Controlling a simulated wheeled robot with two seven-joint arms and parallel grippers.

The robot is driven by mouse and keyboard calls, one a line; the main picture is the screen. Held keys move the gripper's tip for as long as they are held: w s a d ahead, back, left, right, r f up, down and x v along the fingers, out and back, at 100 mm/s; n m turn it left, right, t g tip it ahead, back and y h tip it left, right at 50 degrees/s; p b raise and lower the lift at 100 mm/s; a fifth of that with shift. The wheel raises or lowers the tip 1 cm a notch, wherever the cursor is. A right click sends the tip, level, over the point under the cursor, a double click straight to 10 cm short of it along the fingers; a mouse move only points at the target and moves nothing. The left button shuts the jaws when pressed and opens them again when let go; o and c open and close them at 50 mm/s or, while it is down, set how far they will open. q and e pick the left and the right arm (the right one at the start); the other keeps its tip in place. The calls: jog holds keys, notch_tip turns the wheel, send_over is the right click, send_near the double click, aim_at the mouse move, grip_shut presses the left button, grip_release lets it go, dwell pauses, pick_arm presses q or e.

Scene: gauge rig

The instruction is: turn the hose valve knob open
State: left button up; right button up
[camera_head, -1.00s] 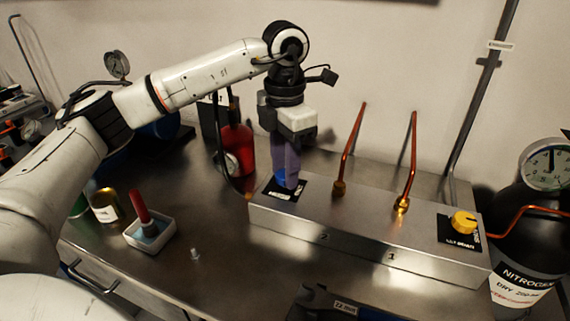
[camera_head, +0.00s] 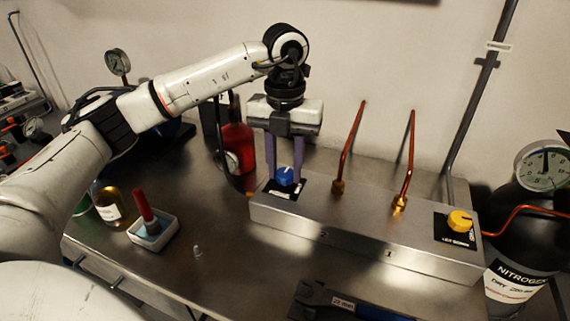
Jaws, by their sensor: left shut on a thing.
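A blue knob (camera_head: 285,175) stands on a black label plate at the left end of the long metal block (camera_head: 345,228). A yellow knob (camera_head: 459,221) stands on a similar plate at the block's right end. I cannot read which one is labelled as the hose valve. My left gripper (camera_head: 284,173) points straight down over the blue knob, its two purple fingers on the knob's left and right sides, shut on it. The knob's top shows between the fingers. My right gripper is not in view.
Two copper pipes (camera_head: 349,145) (camera_head: 407,160) rise from the block. A black nitrogen cylinder (camera_head: 510,245) with a gauge stands right. A red bottle (camera_head: 239,147) is behind the gripper. A white tray (camera_head: 152,235) and a 22 mm tool (camera_head: 335,302) lie on the metal table.

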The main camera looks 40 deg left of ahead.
aim_at(285, 173)
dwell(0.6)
pick_arm(q)
jog(key=o, duration=1.1)
jog(key=shift+r, duration=0.15)
jog(key=shift+n, duration=0.3)
notch_tip(285, 173, up, 10)
jog(key=shift+r+p, duration=0.1)
jog(key=shift+p, duration=0.3)
jog(key=shift+s, duration=0.1)
